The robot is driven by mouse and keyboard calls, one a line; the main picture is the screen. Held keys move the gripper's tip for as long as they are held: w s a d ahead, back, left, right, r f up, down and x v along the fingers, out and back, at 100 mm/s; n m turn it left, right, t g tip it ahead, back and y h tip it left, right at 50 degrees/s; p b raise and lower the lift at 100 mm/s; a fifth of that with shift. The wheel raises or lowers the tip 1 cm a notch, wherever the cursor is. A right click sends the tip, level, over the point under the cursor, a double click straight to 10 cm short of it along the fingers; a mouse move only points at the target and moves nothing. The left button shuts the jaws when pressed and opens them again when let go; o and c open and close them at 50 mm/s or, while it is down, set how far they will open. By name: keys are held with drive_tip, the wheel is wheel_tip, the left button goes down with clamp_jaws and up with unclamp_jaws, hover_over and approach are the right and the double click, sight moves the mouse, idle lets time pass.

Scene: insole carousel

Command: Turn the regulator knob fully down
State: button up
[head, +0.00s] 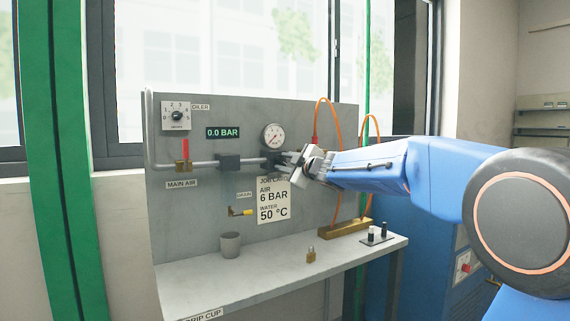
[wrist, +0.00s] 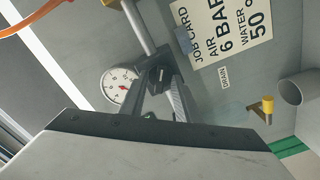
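The regulator (head: 275,160) is a dark body on the grey pipe, just below the round gauge (head: 273,135). My gripper (head: 287,160) is at it from the right and hides most of its knob. In the wrist view the gripper (wrist: 162,80) has its two fingers apart, with a dark part that looks like the knob (wrist: 159,75) between their tips. I cannot tell whether the fingers press on it. The gauge also shows in the wrist view (wrist: 118,84). The green display (head: 223,133) reads 0.0 BAR.
The panel also carries an oiler dial (head: 177,115), a red-handled main air valve (head: 184,152), a yellow drain lever (head: 241,212) and a job card (head: 272,202) reading 6 BAR. A grey cup (head: 230,244) and brass piece (head: 311,255) stand on the shelf (head: 270,275). Orange hoses (head: 318,110) hang near my arm.

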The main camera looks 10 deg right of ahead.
clamp_jaws()
drive_tip(key=n, duration=0.5)
drive_tip(key=shift+n, duration=0.3)
drive_tip(key=n, duration=0.6)
drive_tip(key=shift+f, duration=0.1)
drive_tip(key=n, duration=0.6)
drive_tip(key=shift+n, duration=0.3)
drive_tip(key=n, duration=0.6)
drive_tip(key=shift+n, duration=0.3)
